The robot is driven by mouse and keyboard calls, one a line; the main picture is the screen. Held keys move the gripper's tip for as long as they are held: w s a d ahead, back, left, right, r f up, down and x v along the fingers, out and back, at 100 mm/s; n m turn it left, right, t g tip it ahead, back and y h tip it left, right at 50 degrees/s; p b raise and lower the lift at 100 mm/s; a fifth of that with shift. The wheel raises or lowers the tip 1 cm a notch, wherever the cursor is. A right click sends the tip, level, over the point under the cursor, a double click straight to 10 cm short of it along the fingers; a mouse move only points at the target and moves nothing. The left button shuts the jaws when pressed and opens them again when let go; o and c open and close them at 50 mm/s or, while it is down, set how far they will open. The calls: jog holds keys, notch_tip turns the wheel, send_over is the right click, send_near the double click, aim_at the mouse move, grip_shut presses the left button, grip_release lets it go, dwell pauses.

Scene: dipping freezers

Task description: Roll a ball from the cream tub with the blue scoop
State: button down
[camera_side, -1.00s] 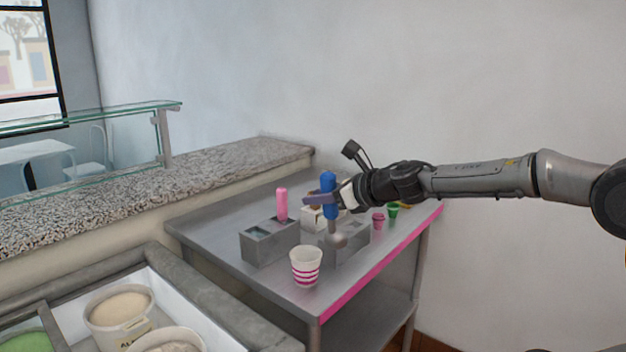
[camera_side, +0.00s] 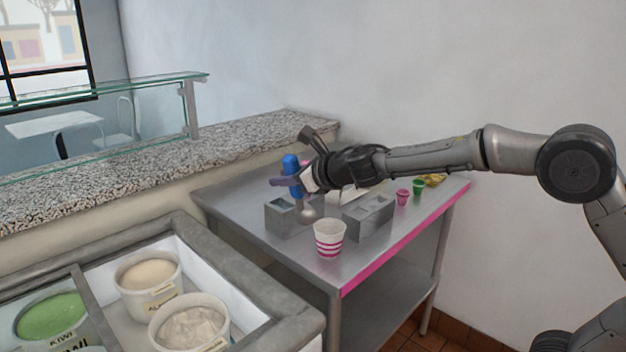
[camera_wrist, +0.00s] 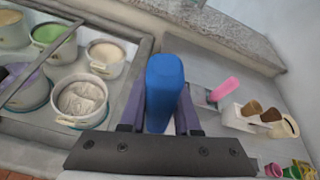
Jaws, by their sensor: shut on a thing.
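My gripper (camera_side: 287,182) is shut on the blue scoop (camera_side: 291,165), around its blue handle. The scoop is near upright with a slight tilt, its metal head (camera_side: 308,212) down, over the metal table. In the wrist view the handle (camera_wrist: 163,85) stands between the two purple fingers and the scoop's head is hidden. Two pale tubs sit in the freezer at lower left: a smooth beige one (camera_side: 148,273) at the back and a whiter, rough-surfaced one (camera_side: 190,325) in front. The whiter one looks like the cream tub, but its label is not legible.
A pink-striped cup (camera_side: 329,240) stands near the table's front edge. Metal holders (camera_side: 285,218) and (camera_side: 368,217) stand close by. A pink-handled scoop (camera_wrist: 224,89) stands right of my gripper. A green tub (camera_side: 50,316), freezer rim (camera_side: 250,280) and stone counter (camera_side: 245,140) lie left.

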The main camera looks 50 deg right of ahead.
jog(key=w+a+f+n, duration=0.1)
jog(key=w+a+f, duration=0.3)
jog(key=a, duration=0.6)
jog(key=w+a+f+n+y, duration=0.1)
jog(key=w+a+f, duration=0.3)
jog(key=a, duration=0.7)
jog(key=w+a+f+n+y, duration=0.1)
jog(key=w+a+f, duration=0.3)
jog(key=a, duration=0.6)
jog(key=shift+w+a, duration=0.3)
jog(key=shift+w, duration=0.95)
jog(key=shift+f, duration=0.15)
notch_tip(320, 180, down, 16)
jog(key=shift+f, duration=0.1)
